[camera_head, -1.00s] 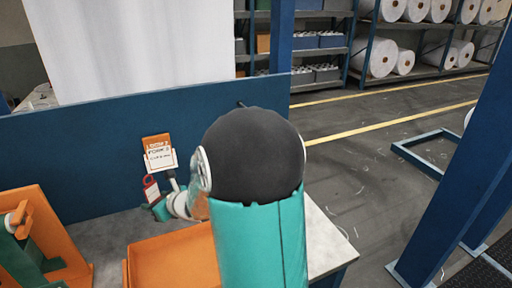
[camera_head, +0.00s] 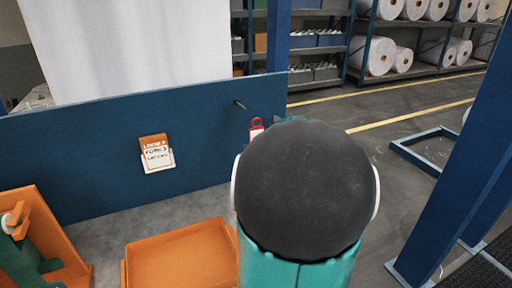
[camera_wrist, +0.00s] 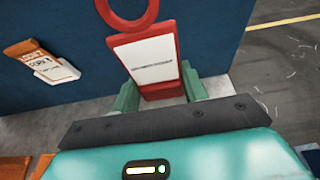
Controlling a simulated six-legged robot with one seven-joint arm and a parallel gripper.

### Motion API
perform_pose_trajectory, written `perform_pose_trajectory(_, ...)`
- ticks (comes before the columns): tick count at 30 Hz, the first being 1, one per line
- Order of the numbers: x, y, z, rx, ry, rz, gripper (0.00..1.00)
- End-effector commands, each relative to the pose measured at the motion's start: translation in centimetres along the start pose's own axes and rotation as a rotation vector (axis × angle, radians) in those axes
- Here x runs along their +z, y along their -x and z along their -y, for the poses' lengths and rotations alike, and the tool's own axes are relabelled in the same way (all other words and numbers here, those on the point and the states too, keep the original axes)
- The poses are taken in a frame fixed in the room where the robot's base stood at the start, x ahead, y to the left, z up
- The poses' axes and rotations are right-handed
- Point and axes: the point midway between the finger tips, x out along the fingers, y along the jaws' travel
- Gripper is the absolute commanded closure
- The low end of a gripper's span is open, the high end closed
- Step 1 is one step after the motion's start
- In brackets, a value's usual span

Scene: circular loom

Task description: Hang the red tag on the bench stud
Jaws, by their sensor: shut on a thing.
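The red tag (camera_wrist: 150,62) has a white label and a ring at its top. My gripper (camera_wrist: 157,94) is shut on its lower part in the wrist view, with the ring pointing up and free. In the head view the tag (camera_head: 256,128) shows just above my dark arm joint, which hides my gripper and the tag's lower part. The bench stud (camera_head: 239,104) is a short dark peg on the blue back panel, a little left of and above the tag's ring. The stud does not show in the wrist view.
An orange and white card holder (camera_head: 156,153) is on the blue panel (camera_head: 80,160), left of the stud. An orange tray (camera_head: 180,262) lies on the grey bench top, with an orange fixture (camera_head: 45,235) to its left. A blue post (camera_head: 455,150) stands at right.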

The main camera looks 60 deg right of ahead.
Motion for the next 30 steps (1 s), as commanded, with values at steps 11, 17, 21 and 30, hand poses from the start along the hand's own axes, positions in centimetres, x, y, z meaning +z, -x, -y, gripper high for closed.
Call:
perform_pose_trajectory(11,0.8,-2.3,-0.1,0.002,0.000,0.000,0.84)
perform_pose_trajectory(17,1.4,-3.9,-0.1,0.002,0.001,0.000,0.84)
perform_pose_trajectory(21,1.8,-4.9,0.0,0.002,0.000,-0.001,0.84)
perform_pose_trajectory(30,2.4,-6.3,-0.1,0.001,0.000,0.000,0.84)
